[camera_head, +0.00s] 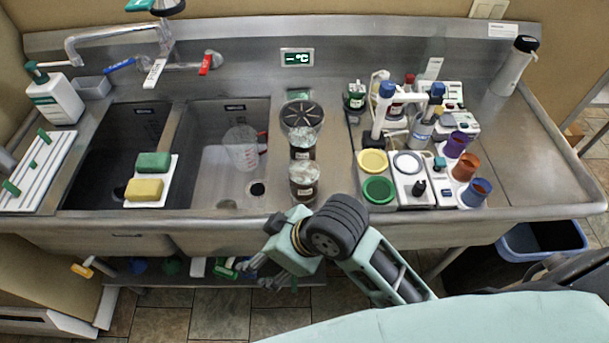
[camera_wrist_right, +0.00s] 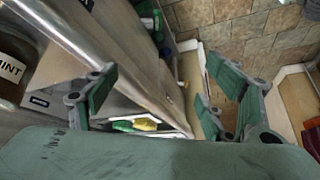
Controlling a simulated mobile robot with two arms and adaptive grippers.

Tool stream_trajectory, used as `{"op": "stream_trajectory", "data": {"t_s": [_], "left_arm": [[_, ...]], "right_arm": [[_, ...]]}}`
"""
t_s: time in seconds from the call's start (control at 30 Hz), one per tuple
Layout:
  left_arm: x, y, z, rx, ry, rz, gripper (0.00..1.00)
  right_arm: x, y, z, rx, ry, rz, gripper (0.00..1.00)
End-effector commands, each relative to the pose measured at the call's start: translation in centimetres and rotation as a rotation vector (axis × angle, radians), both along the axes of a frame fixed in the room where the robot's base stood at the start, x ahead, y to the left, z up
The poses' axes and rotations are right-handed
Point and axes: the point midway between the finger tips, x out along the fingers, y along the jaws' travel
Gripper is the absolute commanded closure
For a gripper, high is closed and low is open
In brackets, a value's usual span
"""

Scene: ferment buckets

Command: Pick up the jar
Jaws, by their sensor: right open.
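Two dark jars with pale, crinkled covers stand on the steel counter just right of the sink in the head view. The front jar (camera_head: 303,183) is near the front edge, and the back jar (camera_head: 303,143) is right behind it. A dark jar labelled "MINT" (camera_wrist_right: 12,68) is cut off at the left edge of the right wrist view; I cannot tell which of the two it is. My right gripper (camera_head: 265,272) is open and empty, in front of and below the counter edge, left of the front jar. Its fingers (camera_wrist_right: 158,92) are apart in the wrist view. My left gripper is not visible.
The counter's front edge (camera_head: 230,217) lies between my right gripper and the jars. A round dark lid or grate (camera_head: 301,115) is behind the jars. Bottles, coloured cups and instruments crowd the right. The double sink holds a clear beaker (camera_head: 242,150) and sponges (camera_head: 145,189).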

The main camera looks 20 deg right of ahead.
Motion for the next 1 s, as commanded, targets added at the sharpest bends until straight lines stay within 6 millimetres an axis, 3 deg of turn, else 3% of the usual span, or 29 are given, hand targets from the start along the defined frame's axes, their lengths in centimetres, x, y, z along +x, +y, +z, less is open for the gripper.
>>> {"op": "stream_trajectory", "data": {"t_s": [0.33,0.53,0.67,0.73,1.0], "left_arm": [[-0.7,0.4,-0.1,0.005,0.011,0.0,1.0],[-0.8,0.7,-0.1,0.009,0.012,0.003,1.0],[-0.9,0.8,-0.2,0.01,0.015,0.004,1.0],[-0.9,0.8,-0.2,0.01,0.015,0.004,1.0],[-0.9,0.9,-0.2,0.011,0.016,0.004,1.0]], "right_arm": [[1.2,7.0,2.4,-0.069,-0.103,0.427,0.25],[1.7,8.5,2.5,-0.243,-0.143,0.759,0.25],[3.2,6.7,2.0,-0.411,-0.133,0.935,0.25],[4.5,4.9,1.9,-0.511,-0.112,1.004,0.25],[11.1,-4.7,4.2,-0.857,0.029,1.102,0.25]]}}
